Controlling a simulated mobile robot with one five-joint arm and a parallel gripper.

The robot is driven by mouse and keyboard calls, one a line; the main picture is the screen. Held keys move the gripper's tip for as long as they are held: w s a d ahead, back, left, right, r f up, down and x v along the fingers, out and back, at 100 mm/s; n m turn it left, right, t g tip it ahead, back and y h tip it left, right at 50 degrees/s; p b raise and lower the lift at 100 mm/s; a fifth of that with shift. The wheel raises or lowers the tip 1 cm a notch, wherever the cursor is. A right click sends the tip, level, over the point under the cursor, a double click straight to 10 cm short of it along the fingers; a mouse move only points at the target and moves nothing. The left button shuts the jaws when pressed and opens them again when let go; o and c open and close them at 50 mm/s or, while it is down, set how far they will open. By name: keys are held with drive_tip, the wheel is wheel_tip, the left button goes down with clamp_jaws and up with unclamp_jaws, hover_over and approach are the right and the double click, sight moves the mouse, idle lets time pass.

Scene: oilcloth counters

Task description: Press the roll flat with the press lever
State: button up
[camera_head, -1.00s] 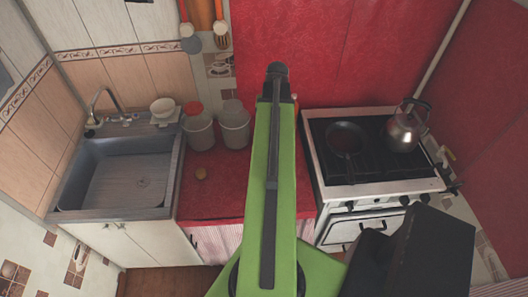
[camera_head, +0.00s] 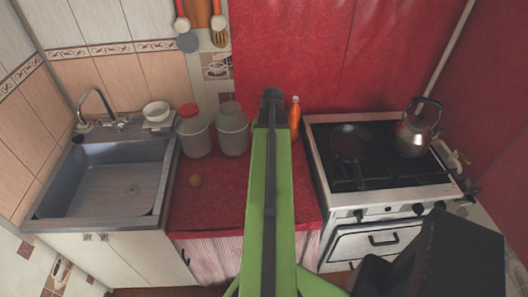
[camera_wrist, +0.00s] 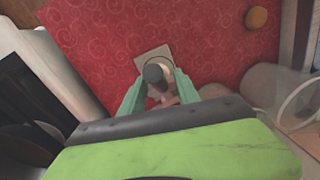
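In the wrist view, a press with a pale square base (camera_wrist: 151,55) lies on the red counter. A dark, rounded knob (camera_wrist: 153,73), seemingly the lever's end, stands over it. My gripper (camera_wrist: 162,80) has its two teal fingers apart, one on each side of the knob; I cannot tell if they touch it. A pale round part and something pinkish show behind the knob, too hidden to name as the roll. My arm hides the press there.
Two lidded jars (camera_head: 194,133) (camera_head: 232,132) and an orange bottle (camera_head: 295,118) stand at the back of the counter. A sink (camera_head: 105,185) is at left. A stove (camera_head: 382,205) with a pan (camera_head: 350,143) and kettle (camera_head: 415,130) is at right. The counter's left part is mostly clear.

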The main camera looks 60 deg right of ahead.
clamp_jaws()
idle(1.2)
